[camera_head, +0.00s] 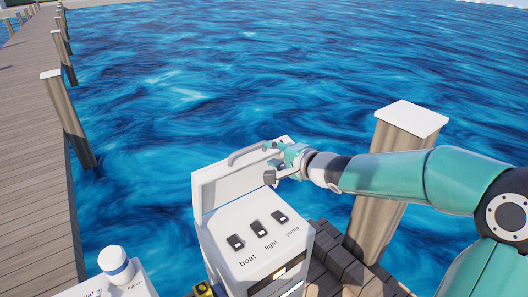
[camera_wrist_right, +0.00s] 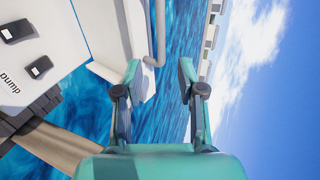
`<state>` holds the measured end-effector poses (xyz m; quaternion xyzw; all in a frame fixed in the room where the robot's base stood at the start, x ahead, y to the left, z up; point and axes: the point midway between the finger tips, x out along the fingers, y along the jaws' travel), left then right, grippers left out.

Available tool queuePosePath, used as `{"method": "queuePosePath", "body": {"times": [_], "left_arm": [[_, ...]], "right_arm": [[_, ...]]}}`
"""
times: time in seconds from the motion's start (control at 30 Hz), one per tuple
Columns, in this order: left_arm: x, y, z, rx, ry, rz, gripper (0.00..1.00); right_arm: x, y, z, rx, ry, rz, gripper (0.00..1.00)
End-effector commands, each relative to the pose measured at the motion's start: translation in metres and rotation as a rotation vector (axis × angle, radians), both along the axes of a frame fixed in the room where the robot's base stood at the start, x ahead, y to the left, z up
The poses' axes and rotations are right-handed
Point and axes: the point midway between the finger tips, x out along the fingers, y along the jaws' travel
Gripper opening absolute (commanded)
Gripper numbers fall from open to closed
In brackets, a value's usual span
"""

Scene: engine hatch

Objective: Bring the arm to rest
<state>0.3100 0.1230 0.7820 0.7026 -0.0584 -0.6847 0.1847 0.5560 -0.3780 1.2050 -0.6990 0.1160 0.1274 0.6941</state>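My right gripper (camera_head: 271,161) is at the right end of the raised white lid (camera_head: 222,184) of the control box. In the right wrist view my right gripper (camera_wrist_right: 159,77) has its two fingers spread apart with nothing clamped between them. The lid's grey bar handle (camera_head: 246,154) is close by; in the wrist view the handle (camera_wrist_right: 159,32) lies just beyond the fingertips, nearer the left finger. I cannot tell whether a finger touches the lid or handle. The lid stands upright at the back of the box. My left gripper is out of view.
A wooden post with a white cap (camera_head: 404,118) stands to the right, behind my right forearm. A plank dock (camera_head: 34,130) runs along the left; water lies beyond.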

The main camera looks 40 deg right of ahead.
Motion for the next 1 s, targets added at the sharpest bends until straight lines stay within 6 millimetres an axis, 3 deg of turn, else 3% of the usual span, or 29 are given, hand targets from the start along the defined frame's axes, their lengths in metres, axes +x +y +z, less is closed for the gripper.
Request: {"method": "queuePosePath", "body": {"times": [0.17, 0.7, 0.77, 0.87, 1.0], "left_arm": [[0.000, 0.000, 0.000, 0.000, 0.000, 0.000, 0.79], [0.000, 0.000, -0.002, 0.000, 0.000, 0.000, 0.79], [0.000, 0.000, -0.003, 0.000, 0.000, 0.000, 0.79], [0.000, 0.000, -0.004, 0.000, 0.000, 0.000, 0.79], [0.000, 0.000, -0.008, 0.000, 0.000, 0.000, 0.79]], "right_arm": [[-0.009, 0.000, 0.003, 0.000, 0.001, 0.000, 0.39], [-0.007, 0.005, 0.000, 0.003, 0.004, 0.011, 0.39], [-0.003, 0.011, -0.010, 0.011, 0.019, 0.025, 0.39], [0.006, 0.030, -0.041, 0.035, 0.071, 0.064, 0.39], [0.011, 0.073, -0.116, 0.113, 0.204, 0.131, 0.39]]}}
